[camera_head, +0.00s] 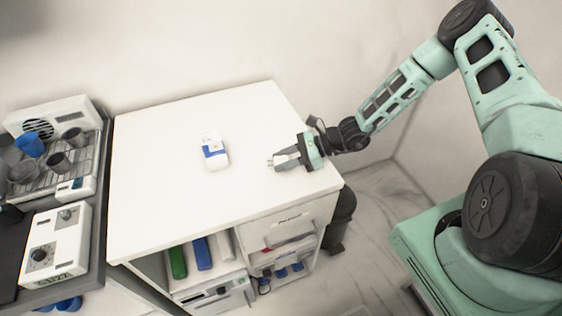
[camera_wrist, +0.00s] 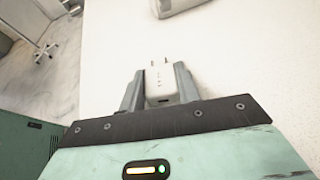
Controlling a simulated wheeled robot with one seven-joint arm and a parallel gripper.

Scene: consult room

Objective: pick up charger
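The charger (camera_wrist: 160,82) is a small white block with two metal prongs pointing away from my wrist. It lies between the two grey fingers of my gripper (camera_wrist: 159,80) in the wrist view, and the fingers appear to press against its sides. In the head view my gripper (camera_head: 281,161) is low over the right side of the white tabletop (camera_head: 170,200), with the prongs showing past the fingertips. The fingers hide most of the charger there. I cannot tell whether it still touches the tabletop.
A white and blue bottle (camera_head: 215,153) lies on the tabletop left of my gripper; part of it shows in the wrist view (camera_wrist: 175,6). A machine with cups (camera_head: 55,145) and a control box (camera_head: 55,245) stand at the left. The rest of the tabletop is clear.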

